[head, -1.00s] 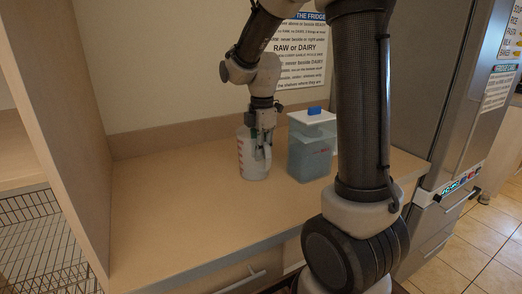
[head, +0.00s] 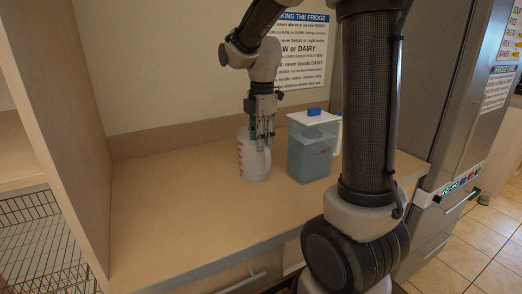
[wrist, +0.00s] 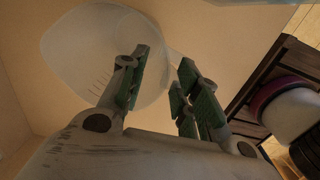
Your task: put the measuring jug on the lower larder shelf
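The measuring jug (head: 250,165), whitish with red markings, stands upright on the counter (head: 190,205). Its handle faces right in the head view. In the wrist view the jug (wrist: 75,50) is a pale round shape with graduation marks, at upper left. My gripper (head: 263,137) points down at the jug's upper right side. In the wrist view its green-padded fingers (wrist: 165,90) are apart with nothing clearly held between them. The left finger overlaps the jug's outline; I cannot tell whether it touches. Larder shelving (head: 20,172) shows at far left, partly hidden by an upright panel.
A bluish clear container (head: 310,160) with a white lid and blue knob stands close right of the jug. A tall wooden panel (head: 65,130) divides counter from larder. A wire basket (head: 40,240) sits below the wooden shelf. The counter's left half is clear.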

